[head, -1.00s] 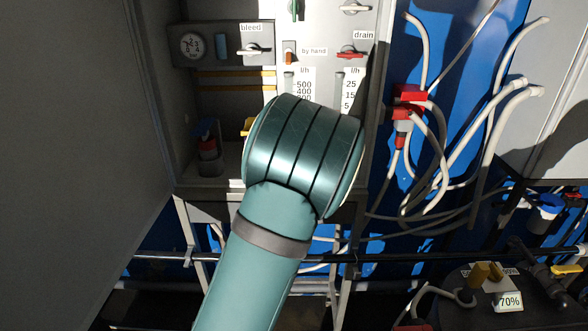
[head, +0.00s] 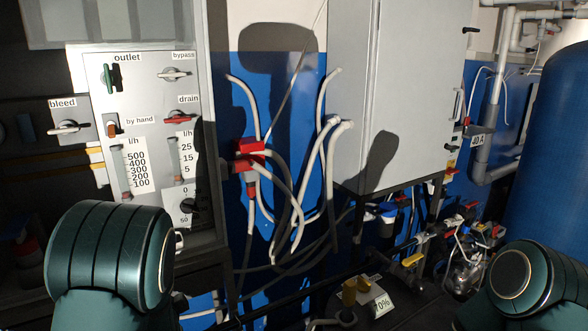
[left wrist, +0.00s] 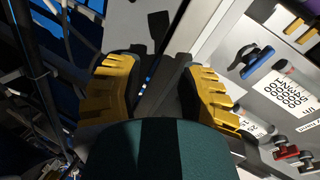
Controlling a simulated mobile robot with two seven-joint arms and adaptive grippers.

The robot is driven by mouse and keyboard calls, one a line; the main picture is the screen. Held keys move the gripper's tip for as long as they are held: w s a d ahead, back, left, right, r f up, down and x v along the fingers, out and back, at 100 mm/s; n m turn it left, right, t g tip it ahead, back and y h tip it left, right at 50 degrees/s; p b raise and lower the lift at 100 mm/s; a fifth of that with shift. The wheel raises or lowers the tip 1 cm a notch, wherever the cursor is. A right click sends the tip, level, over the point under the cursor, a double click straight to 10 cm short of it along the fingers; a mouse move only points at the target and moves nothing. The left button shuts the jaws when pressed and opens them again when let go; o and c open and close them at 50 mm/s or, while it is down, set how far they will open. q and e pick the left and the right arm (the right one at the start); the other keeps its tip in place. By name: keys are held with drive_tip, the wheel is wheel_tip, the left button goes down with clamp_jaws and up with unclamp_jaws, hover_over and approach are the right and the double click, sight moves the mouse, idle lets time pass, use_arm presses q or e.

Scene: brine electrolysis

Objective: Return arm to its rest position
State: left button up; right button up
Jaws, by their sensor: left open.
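My left gripper (left wrist: 160,88) shows in the left wrist view with its two yellow fingers apart and nothing visible between them. A grey panel with knobs and labels lies to the right of the fingers, and I cannot tell the distance to it. In the head view a green link of my left arm (head: 108,258) stands at the lower left, in front of the control panel (head: 140,95). A green link of my right arm (head: 530,282) shows at the lower right. Neither gripper shows in the head view.
The control panel carries a green outlet valve (head: 110,77), a red drain valve (head: 178,118) and flow scales. Pale hoses (head: 325,165) hang from a red fitting (head: 249,153). A grey cabinet (head: 385,80) and a blue tank (head: 552,140) stand to the right. Pipes and valves fill the lower right.

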use_arm(q)
drive_tip(key=s+d+f+n+g+h+b, duration=0.1)
drive_tip(key=s+d+f+n+g+h, duration=0.15)
drive_tip(key=f, duration=0.45)
drive_tip(key=s+d+f+n+g+h+b, duration=0.1)
drive_tip(key=s+d+f, duration=0.3)
drive_tip(key=f, duration=0.3)
drive_tip(key=s+d+f+n+g+h+b, duration=0.2)
drive_tip(key=s+d+f, duration=0.1)
drive_tip(key=f, duration=0.4)
drive_tip(key=s+d+f+n+g+h+b, duration=0.1)
drive_tip(key=s+d+f+n+g+h, duration=0.1)
drive_tip(key=s+d+f, duration=0.2)
drive_tip(key=s+d+f+n+g+h+b, duration=0.2)
drive_tip(key=s+d+f+n+g+h, duration=0.1)
drive_tip(key=s+d, duration=0.6)
drive_tip(key=shift+s+d+f+n, duration=0.35)
drive_tip(key=shift+d+f, duration=0.15)
drive_tip(key=shift+f, duration=0.3)
